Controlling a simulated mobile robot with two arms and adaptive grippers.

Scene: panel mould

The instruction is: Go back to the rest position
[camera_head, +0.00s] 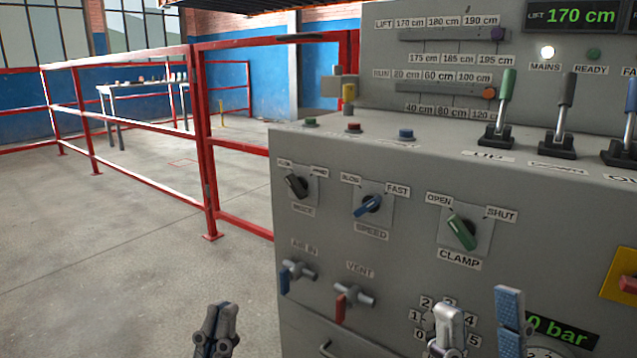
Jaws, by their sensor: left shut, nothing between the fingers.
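My left gripper (215,330) shows at the bottom edge of the head view, left of the middle. It is dark grey, its fingers are together and it is shut with nothing in it. It is in front of the open floor, left of the grey control panel (390,275) and apart from it in the picture.
A blue air valve (290,275) and a red vent valve (346,300) stick out of the panel's lower left. Red railing (205,150) runs behind; the floor at left is clear.

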